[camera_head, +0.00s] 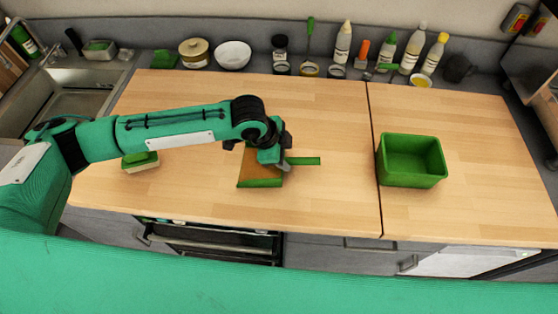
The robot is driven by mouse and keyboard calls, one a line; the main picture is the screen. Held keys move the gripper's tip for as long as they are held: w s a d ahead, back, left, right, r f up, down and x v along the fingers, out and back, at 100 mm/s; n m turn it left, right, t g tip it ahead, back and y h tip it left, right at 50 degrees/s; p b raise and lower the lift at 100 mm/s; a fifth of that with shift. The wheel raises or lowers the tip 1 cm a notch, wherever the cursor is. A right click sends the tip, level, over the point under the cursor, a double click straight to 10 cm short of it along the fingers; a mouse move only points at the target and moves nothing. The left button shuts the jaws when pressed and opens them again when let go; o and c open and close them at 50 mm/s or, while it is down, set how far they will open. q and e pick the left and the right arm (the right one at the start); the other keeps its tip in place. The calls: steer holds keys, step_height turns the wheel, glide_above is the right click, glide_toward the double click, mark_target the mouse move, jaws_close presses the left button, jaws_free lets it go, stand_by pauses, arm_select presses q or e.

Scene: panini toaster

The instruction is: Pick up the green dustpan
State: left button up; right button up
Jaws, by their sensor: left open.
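The green dustpan (262,183) lies on the wooden worktop near its front edge, left of the seam. Its handle (308,160) points right, and its inside looks brown. My left arm reaches in from the left, and my left gripper (285,163) is open over the dustpan, at the near end of the handle. The gripper hides part of the pan and where the handle joins it. I cannot tell whether the fingers are around the handle or touching it. My right gripper is not in view.
A green bin (411,181) stands right of the seam. A green-and-cream sponge-like block (141,165) lies left, under my arm. A bowl (233,54), a pot (195,53) and several bottles line the back. A sink (78,101) is at the left. The worktop between is clear.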

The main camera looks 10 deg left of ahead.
mark_target(290, 159)
arm_select(q)
steer(key=p+x, duration=0.1)
steer(key=x, duration=0.4)
jaws_close()
